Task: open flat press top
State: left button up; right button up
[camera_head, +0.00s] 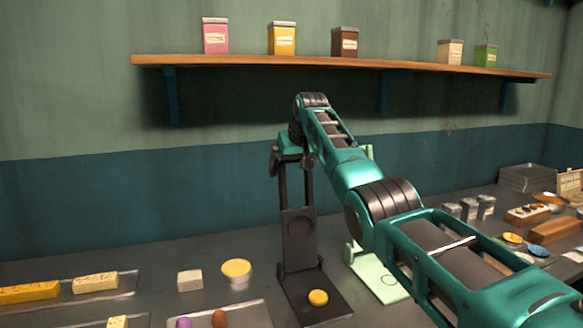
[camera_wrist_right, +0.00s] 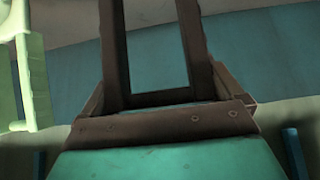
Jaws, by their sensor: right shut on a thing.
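The dark flat press stands on the counter in the head view. Its base (camera_head: 328,309) lies flat, with a round yellow piece (camera_head: 318,297) on it. Its top plate (camera_head: 298,238) is raised upright at the back of the base, with an open two-bar handle above it. My right gripper (camera_head: 291,158) is shut on the upper end of this handle, partly hidden by its own wrist. The right wrist view shows the dark handle bars (camera_wrist_right: 112,55) close up. My left gripper is in neither view.
A pale green press (camera_head: 379,280) stands just right of the dark one, partly behind my arm; it also shows in the right wrist view (camera_wrist_right: 34,80). A white block (camera_head: 190,280) and yellow-topped cup (camera_head: 236,270) stand left. A shelf (camera_head: 350,62) with several tins runs above.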

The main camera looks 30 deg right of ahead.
jog(key=shift+a+f, duration=0.1)
jog(key=shift+f, duration=0.45)
jog(key=o, duration=1.1)
jog(key=shift+o, duration=0.2)
jog(key=shift+s+r, duration=0.25)
jog(key=shift+r, duration=0.45)
jog(key=b+v, duration=0.1)
jog(key=v, duration=1)
jog(key=shift+r, duration=0.2)
